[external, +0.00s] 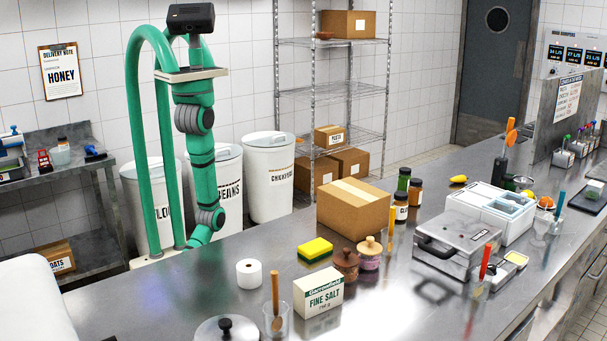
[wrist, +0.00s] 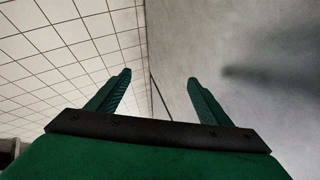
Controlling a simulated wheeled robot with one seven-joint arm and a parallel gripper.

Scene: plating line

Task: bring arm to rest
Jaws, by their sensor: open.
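My arm (external: 201,150) is green with grey joints and hangs down at the left of the external view, behind the steel counter (external: 185,290). Its lower end passes out of sight behind the counter's far edge, so my gripper is hidden there. In the wrist view my gripper (wrist: 159,86) shows two green fingers standing well apart. Nothing is between them. Pale tiles lie to the left of the fingers and a plain grey surface to the right; I cannot tell how far off that surface is.
White bins (external: 268,180) and a wire shelf (external: 330,90) stand behind. The counter's left part is mostly bare.

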